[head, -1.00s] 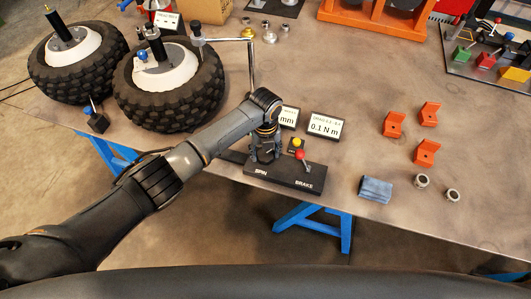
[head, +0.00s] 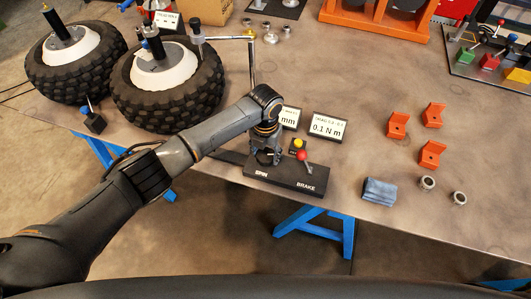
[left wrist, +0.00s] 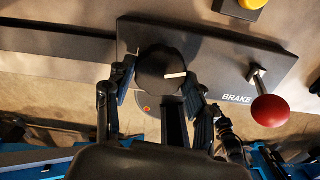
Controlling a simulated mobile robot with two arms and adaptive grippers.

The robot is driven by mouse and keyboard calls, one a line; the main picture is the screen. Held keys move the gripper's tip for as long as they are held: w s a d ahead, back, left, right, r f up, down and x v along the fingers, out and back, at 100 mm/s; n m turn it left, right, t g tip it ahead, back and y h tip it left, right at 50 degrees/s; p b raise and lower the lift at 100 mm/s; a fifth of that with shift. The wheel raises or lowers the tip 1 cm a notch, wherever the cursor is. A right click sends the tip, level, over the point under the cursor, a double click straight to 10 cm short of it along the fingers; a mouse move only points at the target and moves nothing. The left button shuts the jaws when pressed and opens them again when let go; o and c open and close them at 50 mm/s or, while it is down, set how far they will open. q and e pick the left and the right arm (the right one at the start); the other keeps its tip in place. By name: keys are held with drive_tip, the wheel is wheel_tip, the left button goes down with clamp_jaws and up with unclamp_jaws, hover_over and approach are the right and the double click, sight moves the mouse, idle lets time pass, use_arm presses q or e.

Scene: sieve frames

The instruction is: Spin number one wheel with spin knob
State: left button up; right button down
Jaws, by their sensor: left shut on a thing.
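The spin knob (left wrist: 160,68) is a round black knob with a white mark, on the black panel (head: 283,181) labelled SPIN and BRAKE. My left gripper (head: 265,158) is over the SPIN end in the head view and mostly hides the knob. In the left wrist view my left gripper (left wrist: 160,85) has its fingers on both sides of the knob, shut on it. Two knobbly black tyres with white hubs stand at the back left: the nearer wheel (head: 190,102) and the farther wheel (head: 48,78). I cannot read which is number one. My right gripper is not in view.
The red-balled brake lever (head: 303,156) and a yellow button (head: 298,143) are close to my left gripper. Two display cards, one reading 0.1 N m (head: 328,127), stand behind.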

sight(266, 155)
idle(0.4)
use_arm(q)
drive_tip(key=o, duration=1.2)
drive_tip(key=shift+r, duration=0.1)
wheel_tip(266, 155, up, 12)
drive_tip(key=shift+f, duration=0.1)
